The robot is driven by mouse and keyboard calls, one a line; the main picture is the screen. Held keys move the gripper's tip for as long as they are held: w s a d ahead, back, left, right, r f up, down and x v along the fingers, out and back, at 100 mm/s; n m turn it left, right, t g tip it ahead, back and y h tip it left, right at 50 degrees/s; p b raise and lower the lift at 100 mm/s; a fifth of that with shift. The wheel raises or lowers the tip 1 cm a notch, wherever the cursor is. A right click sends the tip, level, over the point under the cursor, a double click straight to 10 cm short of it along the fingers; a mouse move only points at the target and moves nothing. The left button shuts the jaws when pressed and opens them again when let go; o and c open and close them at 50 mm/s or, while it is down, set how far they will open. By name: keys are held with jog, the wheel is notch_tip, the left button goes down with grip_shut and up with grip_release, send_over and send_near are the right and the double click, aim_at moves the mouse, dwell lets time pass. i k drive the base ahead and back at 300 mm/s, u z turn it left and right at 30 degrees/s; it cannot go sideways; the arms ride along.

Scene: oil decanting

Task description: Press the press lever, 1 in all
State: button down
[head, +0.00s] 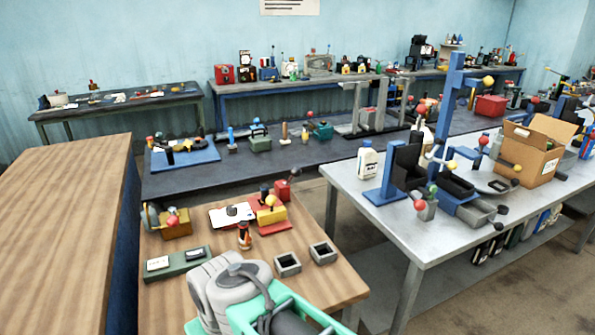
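A tall blue press-like stand (451,105) rises from the grey metal table on the right. A yellow ball knob (488,82) shows near its top, and another yellow ball (452,165) lower down. Below it is a blue base with a dark trough (455,186). Several other knobbed devices are in view, so I cannot tell for certain which part is the press lever. Part of my arm shows at the bottom centre. My gripper's fingertips are not in view.
The near wooden table (165,296) holds a red and yellow knobbed device (268,214), two open grey boxes (322,253) and a green block (178,262). A white bottle (367,160) and cardboard box (532,152) stand on the grey table. A wooden-topped cabinet (65,240) fills the left.

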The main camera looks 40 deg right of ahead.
aim_at(296, 171)
jog(key=k, duration=0.5)
jog(key=z, duration=0.5)
jog(key=i, duration=0.95)
jog(key=z, duration=0.65)
